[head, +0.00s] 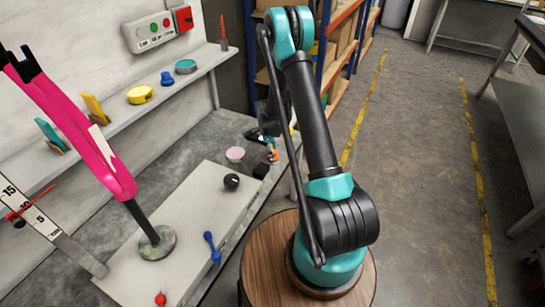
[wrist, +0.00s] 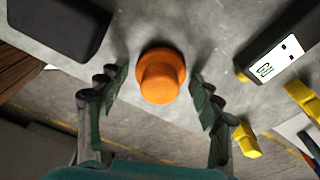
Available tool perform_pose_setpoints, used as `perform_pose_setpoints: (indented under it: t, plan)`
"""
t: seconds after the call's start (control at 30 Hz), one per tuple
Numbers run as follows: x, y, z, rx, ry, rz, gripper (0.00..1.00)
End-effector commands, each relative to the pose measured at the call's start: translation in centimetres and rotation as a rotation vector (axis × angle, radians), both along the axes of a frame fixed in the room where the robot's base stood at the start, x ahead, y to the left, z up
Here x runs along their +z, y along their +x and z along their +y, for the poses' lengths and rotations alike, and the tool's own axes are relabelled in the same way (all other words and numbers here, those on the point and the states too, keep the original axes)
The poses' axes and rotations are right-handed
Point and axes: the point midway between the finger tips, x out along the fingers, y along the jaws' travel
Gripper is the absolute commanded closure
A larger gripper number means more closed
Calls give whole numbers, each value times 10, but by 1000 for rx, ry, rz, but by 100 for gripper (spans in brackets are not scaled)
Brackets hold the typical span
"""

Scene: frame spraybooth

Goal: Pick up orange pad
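The orange pad (wrist: 160,75) is a round orange disc with a narrower round part on it, between the fingers in the wrist view. It stands on a grey worktop. My gripper (wrist: 158,88) is open, with one dark green finger to the left of the pad and one to the right. Gaps show on both sides, so neither finger appears to touch it. In the head view a small orange piece (head: 272,155) shows at the worktop's edge, and my arm hides much of that area.
A black block (wrist: 60,22) lies left of the pad; a dark device with a white display (wrist: 280,56) stands right. Yellow pieces (wrist: 246,140) are near the right finger. In the head view, a pink disc (head: 235,154) and black ball (head: 231,181) sit nearby. The worktop's edge is close.

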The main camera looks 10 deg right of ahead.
Motion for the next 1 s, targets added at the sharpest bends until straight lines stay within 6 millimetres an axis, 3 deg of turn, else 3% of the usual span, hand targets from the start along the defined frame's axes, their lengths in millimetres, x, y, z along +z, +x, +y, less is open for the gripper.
perform_pose_setpoints:
  t: [0.03, 0.3, 0.77, 1.0]
  plan:
    - [0, 0, 0, 0, 0, 0, 45]
    - [0, 0, 0, 0, 0, 0, 78]
    - [11, 0, 0, 0, 0, 0, 78]
    - [52, 0, 0, 0, 0, 0, 78]
